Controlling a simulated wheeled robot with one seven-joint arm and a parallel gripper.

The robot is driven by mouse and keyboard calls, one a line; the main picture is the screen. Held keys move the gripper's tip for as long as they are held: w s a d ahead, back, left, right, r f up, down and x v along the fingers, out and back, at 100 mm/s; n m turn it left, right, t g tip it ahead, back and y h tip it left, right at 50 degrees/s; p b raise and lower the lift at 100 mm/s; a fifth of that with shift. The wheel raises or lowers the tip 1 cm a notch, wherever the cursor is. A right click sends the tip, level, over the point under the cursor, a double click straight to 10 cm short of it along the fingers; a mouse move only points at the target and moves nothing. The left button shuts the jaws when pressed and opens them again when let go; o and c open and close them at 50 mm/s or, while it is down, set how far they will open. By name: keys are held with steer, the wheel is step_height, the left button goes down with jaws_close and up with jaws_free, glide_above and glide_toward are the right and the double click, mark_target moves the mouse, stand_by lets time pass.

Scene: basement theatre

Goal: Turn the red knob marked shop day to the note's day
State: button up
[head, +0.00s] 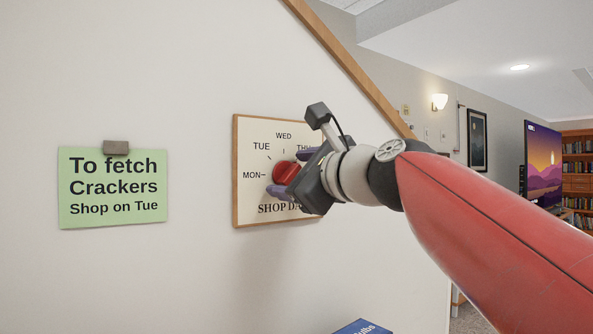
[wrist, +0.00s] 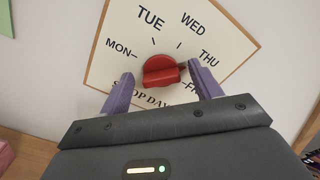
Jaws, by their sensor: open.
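The green note (head: 112,188) on the wall reads "To fetch Crackers Shop on Tue". To its right is the cream SHOP DAY dial board (head: 250,140), marked MON, TUE, WED, THU and FRI; it fills the top of the wrist view (wrist: 105,62). The red knob (head: 285,174) sits at the board's centre and shows clearly in the wrist view (wrist: 158,68). Its raised grip points roughly right, toward the THU–FRI side; the exact mark is unclear. My gripper (wrist: 161,72) is open, its purple fingers either side of the knob. Contact cannot be told. My gripper hides the board's right side in the head view.
A grey clip (head: 116,147) holds the note. A blue item (head: 362,327), partly lettered, shows below the board. A wooden sloping trim (head: 345,62) runs above my arm. The wall around the board is otherwise bare.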

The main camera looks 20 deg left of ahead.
steer(key=shift+c, duration=0.2)
steer(key=c, duration=0.9)
steer(key=shift+c, duration=0.2)
steer(key=shift+f+n, duration=0.1)
steer(key=shift+n, duration=0.2)
steer(key=n+b, duration=0.1)
steer(key=n, duration=0.2)
steer(key=shift+f+n, duration=0.1)
steer(key=shift+n, duration=0.3)
steer(key=n+b, duration=0.2)
steer(key=n, duration=0.2)
steer(key=shift+f, duration=0.15)
steer(key=n+b, duration=0.1)
steer(key=n, duration=0.4)
steer(key=shift+f+b, duration=0.15)
steer(key=shift+b, duration=0.2)
steer(key=shift+n+b, duration=0.7)
steer(key=shift+n, duration=1.5)
